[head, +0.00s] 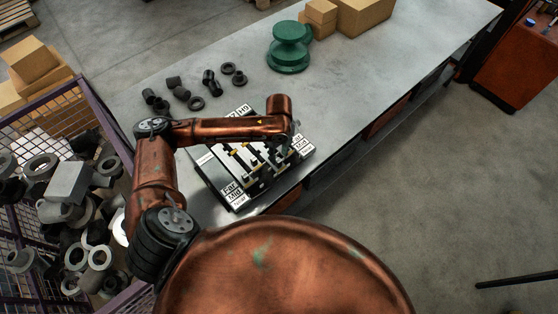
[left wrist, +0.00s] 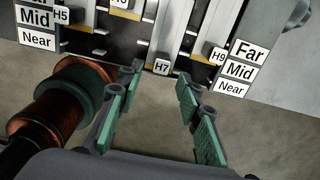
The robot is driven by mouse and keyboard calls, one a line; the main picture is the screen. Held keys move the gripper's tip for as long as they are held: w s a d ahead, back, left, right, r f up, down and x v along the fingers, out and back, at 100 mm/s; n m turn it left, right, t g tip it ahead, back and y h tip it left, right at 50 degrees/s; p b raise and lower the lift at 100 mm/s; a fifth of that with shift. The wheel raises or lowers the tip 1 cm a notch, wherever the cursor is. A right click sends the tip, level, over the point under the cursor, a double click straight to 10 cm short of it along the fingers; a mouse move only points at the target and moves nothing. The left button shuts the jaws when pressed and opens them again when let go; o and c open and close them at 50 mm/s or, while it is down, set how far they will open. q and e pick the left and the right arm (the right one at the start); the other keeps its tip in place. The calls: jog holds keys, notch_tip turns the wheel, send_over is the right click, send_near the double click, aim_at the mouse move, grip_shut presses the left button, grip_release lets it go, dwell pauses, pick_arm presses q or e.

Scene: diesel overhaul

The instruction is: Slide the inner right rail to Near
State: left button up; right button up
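The rail fixture (head: 231,199) is a dark and silver block with white labels near the bench's front edge. In the left wrist view its pale rails carry dark sliders. The slider marked H7 (left wrist: 161,66) is on the inner right rail, at the near end, about level with the Near labels. H5 (left wrist: 61,15) and H9 (left wrist: 217,55) are on the outer rails, about level with Mid. My left gripper (left wrist: 160,80) is open, its green-padded fingers on either side of H7's near end; contact cannot be told. In the head view my arm partly hides the fixture.
The grey bench (head: 350,85) holds loose dark fittings (head: 195,102), a green flanged part (head: 289,50) and cardboard boxes (head: 358,16). A purple wire bin (head: 98,100) of metal parts stands at the left. The bench right of the fixture is clear.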

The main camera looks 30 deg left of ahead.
pick_arm(q)
notch_tip(320, 180, up, 6)
jog(key=shift+f, duration=0.1)
jog(key=shift+d+f, duration=0.1)
jog(key=shift+d, duration=0.05)
dwell(0.5)
